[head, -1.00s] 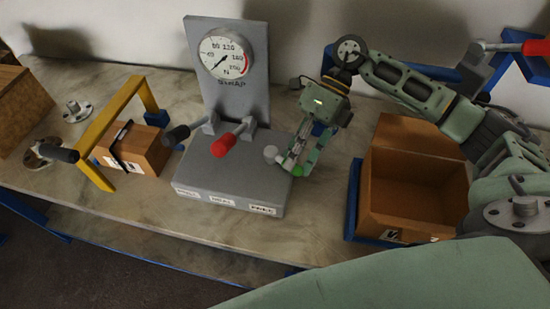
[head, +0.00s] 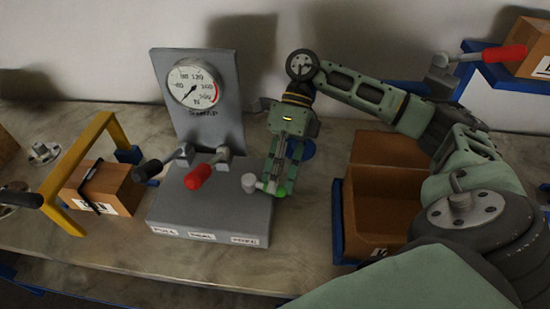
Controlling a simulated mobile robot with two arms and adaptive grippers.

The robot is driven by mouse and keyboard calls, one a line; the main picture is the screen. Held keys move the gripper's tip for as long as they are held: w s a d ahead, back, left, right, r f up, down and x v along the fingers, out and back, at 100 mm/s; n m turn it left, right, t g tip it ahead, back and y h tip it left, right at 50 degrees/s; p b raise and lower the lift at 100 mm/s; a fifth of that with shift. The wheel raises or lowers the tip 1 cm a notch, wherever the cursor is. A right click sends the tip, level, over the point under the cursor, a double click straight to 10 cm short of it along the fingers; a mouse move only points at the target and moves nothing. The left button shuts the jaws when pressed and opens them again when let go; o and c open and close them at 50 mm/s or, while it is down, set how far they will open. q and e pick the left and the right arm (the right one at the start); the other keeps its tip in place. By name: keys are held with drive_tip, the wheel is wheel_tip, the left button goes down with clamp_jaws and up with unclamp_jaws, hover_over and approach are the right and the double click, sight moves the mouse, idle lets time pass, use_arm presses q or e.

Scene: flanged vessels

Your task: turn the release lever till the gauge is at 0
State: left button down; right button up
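The gauge (head: 193,85) is a round white dial on an upright grey panel (head: 223,125). Its dark needle points to the lower left; the exact reading is too small to tell. On the grey base (head: 210,212) are a lever with a black handle (head: 148,170) and a lever with a red handle (head: 198,176). A pale grey knob (head: 249,182) is at the base's right side. My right gripper (head: 272,186) points down beside this knob, with a green rounded piece (head: 282,190) at its fingertips. Whether it grips anything is unclear. My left gripper is out of view.
A yellow arch (head: 85,170) stands over a cardboard box (head: 108,188) at left, near a flanged fitting (head: 43,153). An open cardboard box (head: 375,212) is at right. Another red handle (head: 503,54) is at the upper right.

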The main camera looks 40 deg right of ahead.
drive_tip(key=o, duration=0.4)
drive_tip(key=shift+d, duration=0.15)
drive_tip(key=v, duration=1.2)
